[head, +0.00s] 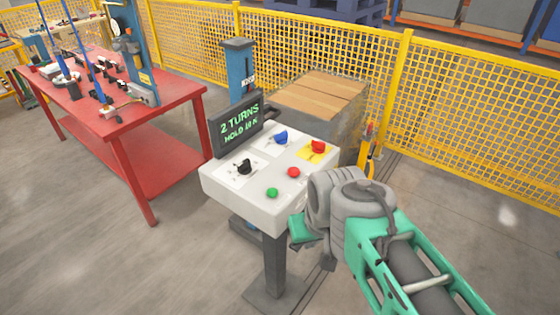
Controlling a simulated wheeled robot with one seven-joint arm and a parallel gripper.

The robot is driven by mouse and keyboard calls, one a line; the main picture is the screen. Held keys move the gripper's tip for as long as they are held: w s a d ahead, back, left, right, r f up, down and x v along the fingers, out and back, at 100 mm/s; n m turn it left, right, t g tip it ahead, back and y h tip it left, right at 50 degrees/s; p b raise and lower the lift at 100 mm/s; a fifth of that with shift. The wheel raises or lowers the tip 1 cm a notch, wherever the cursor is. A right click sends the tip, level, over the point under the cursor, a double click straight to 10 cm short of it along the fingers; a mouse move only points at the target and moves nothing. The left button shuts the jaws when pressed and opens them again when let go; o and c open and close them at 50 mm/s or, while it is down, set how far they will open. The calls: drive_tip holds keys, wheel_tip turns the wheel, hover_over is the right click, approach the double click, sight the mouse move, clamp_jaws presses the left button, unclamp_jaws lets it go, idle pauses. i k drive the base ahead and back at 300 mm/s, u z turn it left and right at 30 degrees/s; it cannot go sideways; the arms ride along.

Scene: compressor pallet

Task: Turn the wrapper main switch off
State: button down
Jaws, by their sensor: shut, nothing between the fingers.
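A pale control box (228,192) stands on a grey post. The red rotary switch (318,146) on a yellow plate, which looks like the main switch, is at its far right corner. Its handle position is too small to tell. A blue knob (280,138) and a black knob (244,166) sit on white plates to its left. A red button (293,172) and a green button (272,193) are nearer the front. My green and grey arm comes in from the lower right, and its grey joint is beside the box's right edge. My gripper's fingers are hidden behind the arm.
A dark display (238,128) on the box's back left edge reads "2 TURNS", with "HOLD" below. A red table (150,108) with parts stands left. Stacked boxes (318,92) and a yellow mesh fence (470,110) are behind. Floor (100,245) at front left is clear.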

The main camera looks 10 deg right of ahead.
sight(318, 147)
drive_tip(key=z, duration=2.3)
drive_tip(key=i, duration=1.6)
drive_tip(key=u, duration=4.55)
drive_tip(key=i, duration=0.35)
drive_tip(key=z, duration=0.3)
